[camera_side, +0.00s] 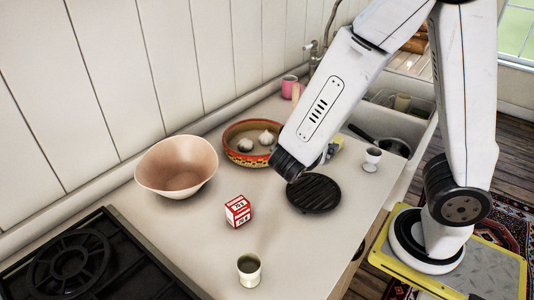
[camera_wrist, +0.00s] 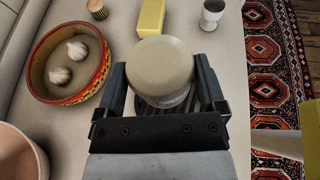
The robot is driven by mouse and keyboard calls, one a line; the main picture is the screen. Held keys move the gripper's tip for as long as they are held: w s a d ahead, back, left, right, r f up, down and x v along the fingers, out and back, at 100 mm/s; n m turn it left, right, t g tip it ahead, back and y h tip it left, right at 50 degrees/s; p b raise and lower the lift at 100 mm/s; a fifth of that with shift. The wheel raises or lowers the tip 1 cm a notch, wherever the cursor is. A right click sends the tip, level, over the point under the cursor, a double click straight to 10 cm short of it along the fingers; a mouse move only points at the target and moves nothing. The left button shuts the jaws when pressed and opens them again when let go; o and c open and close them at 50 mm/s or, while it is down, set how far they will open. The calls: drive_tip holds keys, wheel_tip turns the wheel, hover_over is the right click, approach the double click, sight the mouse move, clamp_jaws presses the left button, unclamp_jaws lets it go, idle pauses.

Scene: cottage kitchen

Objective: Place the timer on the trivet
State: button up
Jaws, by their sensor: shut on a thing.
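The timer (camera_wrist: 160,65), round and cream-coloured, is between the two fingers of my gripper (camera_wrist: 165,92) in the wrist view. My gripper is shut on it. The trivet (camera_side: 314,193), a round black ribbed disc, lies flat on the counter in the side view. In the wrist view, part of its dark ribs (camera_wrist: 150,112) shows below the timer, between the fingers. The timer appears above the trivet, but I cannot tell the gap. In the side view my arm hides the timer and most of my gripper.
A red patterned bowl (camera_side: 233,154) with garlic stands behind and left of the trivet. A yellow block (camera_wrist: 151,18) and a white egg cup (camera_side: 372,159) stand near it. A pink bowl (camera_side: 158,181), red box (camera_side: 238,211) and cream cup (camera_side: 249,270) stand left and front.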

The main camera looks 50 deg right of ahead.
sight(312, 194)
drive_tip(key=shift+f, duration=1.25)
drive_tip(key=shift+f, duration=2)
drive_tip(key=shift+f, duration=0.15)
drive_tip(key=shift+f, duration=1.85)
drive_tip(key=shift+f, duration=0.1)
drive_tip(key=o, duration=1.3)
